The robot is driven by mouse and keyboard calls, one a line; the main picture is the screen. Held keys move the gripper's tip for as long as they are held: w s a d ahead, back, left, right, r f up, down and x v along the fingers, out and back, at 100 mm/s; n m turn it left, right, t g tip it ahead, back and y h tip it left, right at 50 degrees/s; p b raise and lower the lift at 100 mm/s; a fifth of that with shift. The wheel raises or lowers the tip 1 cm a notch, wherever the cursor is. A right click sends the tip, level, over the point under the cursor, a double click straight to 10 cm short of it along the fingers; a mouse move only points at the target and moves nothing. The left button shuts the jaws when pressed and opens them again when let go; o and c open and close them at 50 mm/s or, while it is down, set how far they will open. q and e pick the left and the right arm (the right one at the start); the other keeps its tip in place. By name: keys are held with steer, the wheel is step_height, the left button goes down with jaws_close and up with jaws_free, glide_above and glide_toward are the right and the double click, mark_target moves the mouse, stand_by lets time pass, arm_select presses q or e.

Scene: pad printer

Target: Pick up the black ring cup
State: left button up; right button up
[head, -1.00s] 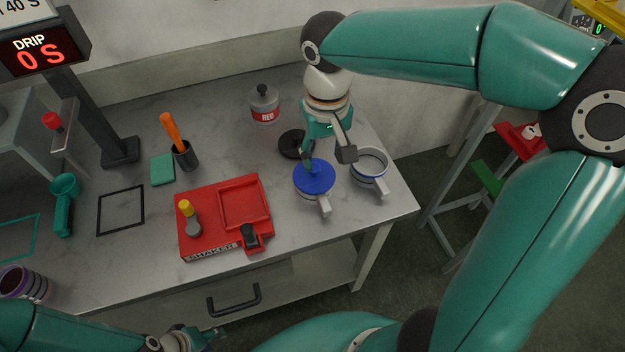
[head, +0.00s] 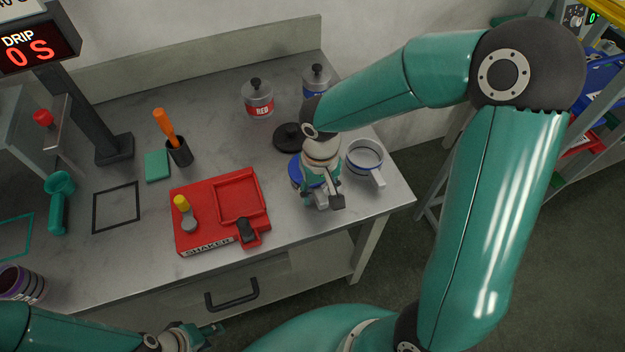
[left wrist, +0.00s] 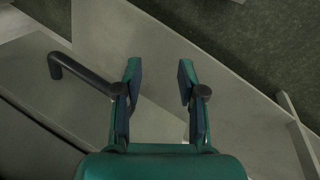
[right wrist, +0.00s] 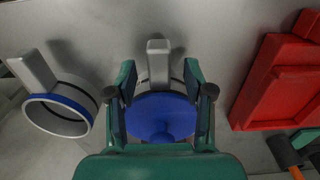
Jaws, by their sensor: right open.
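The black ring cup, a grey cup with a thin dark band, a blue top and a grey handle, stands on the table in the head view (head: 295,172), partly hidden by my right gripper (head: 325,194). In the right wrist view the cup (right wrist: 163,112) lies between the open fingers of my right gripper (right wrist: 160,70), its handle pointing away from them. I cannot tell whether the fingers touch it. My left gripper (head: 212,332) is open and empty near the table's front, also in the left wrist view (left wrist: 159,68).
A blue-banded cup (head: 365,158) stands close on the right; it also shows in the right wrist view (right wrist: 60,108). A black lid (head: 289,137) lies behind. A RED jar (head: 257,99) and a blue-labelled jar (head: 316,80) stand at the back. A red shaker (head: 190,241) is on the left.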

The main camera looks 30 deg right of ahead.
steer(key=shift+f, duration=0.9)
steer(key=shift+c, duration=0.3)
jaws_close()
steer(key=shift+r, duration=0.15)
